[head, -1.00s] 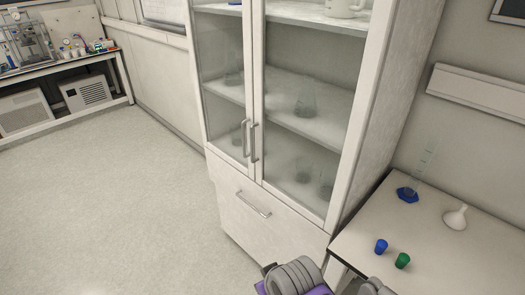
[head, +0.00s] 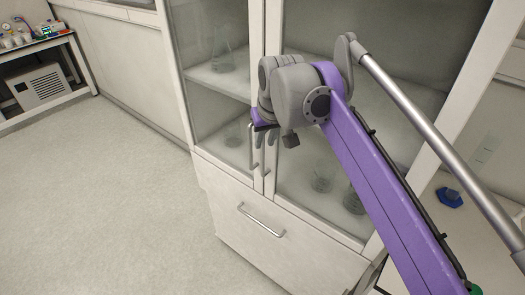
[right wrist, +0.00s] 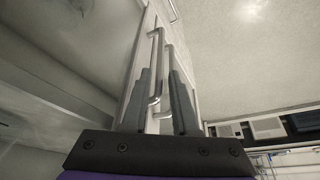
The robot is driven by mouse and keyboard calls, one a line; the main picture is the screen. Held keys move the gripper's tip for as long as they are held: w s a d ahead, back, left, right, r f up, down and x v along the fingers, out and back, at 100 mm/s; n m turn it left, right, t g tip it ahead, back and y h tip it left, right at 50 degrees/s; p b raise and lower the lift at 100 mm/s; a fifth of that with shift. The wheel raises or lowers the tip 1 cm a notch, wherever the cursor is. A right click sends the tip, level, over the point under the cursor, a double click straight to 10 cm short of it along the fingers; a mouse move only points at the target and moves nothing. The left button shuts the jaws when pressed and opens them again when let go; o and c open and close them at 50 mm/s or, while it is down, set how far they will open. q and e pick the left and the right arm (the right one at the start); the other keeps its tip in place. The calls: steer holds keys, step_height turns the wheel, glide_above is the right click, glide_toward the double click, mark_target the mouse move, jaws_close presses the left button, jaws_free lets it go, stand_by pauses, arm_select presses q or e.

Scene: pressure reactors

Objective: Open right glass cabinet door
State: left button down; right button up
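The tall cabinet has two glass doors. The right glass door (head: 330,125) is closed, and its upright metal handle (head: 269,158) sits beside the left door's handle (head: 252,146) at the middle seam. My right gripper (head: 267,138) is in front of the seam at handle height, pointing at the cabinet, and partly covers the handles. In the right wrist view, its two fingers (right wrist: 161,103) are apart, with a handle (right wrist: 157,65) between them. The second handle shows just to the right, partly behind the right finger. Contact cannot be told. My left gripper is not in view.
A drawer with a horizontal handle (head: 262,222) is below the doors. A table with a blue-based cylinder (head: 450,197) stands close on the right, under my arm. The floor (head: 110,210) left of the cabinet is clear. Glass flasks stand inside.

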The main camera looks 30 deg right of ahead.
mark_target(263, 147)
steer(key=x, duration=0.5)
steer(key=shift+f, duration=0.15)
jaws_close()
stand_by(1.3)
